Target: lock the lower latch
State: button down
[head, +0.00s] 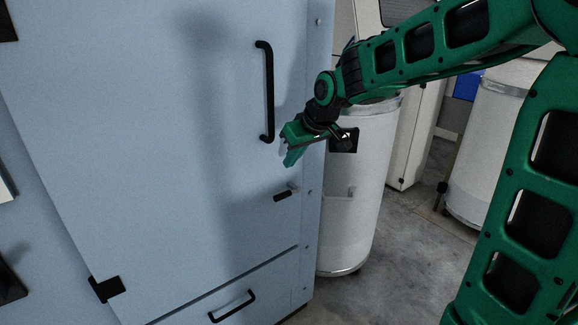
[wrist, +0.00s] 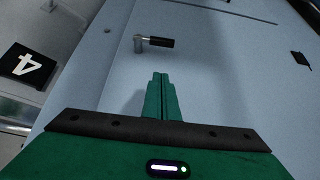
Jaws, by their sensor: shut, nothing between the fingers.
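The lower latch (head: 283,196) is a small lever with a black grip on a silver pivot, on the pale blue door (head: 190,170) near its right edge. In the head view its grip points left and slightly down from the pivot. In the wrist view the latch (wrist: 160,42) lies nearly level, with its grip to the right of the pivot. My green gripper (head: 287,156) is shut and empty, just above the latch in the head view. In the wrist view the closed fingertips (wrist: 160,76) point toward the latch, with a visible gap between.
A long black door handle (head: 270,92) is above my gripper. A drawer with a black handle (head: 232,306) is below the door. A white drum (head: 350,220) stands close to the cabinet's right side.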

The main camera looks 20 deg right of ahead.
send_over(284, 197)
jog(key=f, duration=0.6)
jog(key=shift+w+a+f, duration=0.15)
jog(key=shift+w+f, duration=0.15)
jog(key=shift+f, duration=0.05)
jog(key=shift+s+f, duration=0.2)
jog(key=shift+f, duration=0.9)
jog(key=shift+s+f, duration=0.1)
jog(key=shift+f, duration=0.7)
jog(key=shift+d, duration=0.3)
jog(key=shift+f, duration=0.1)
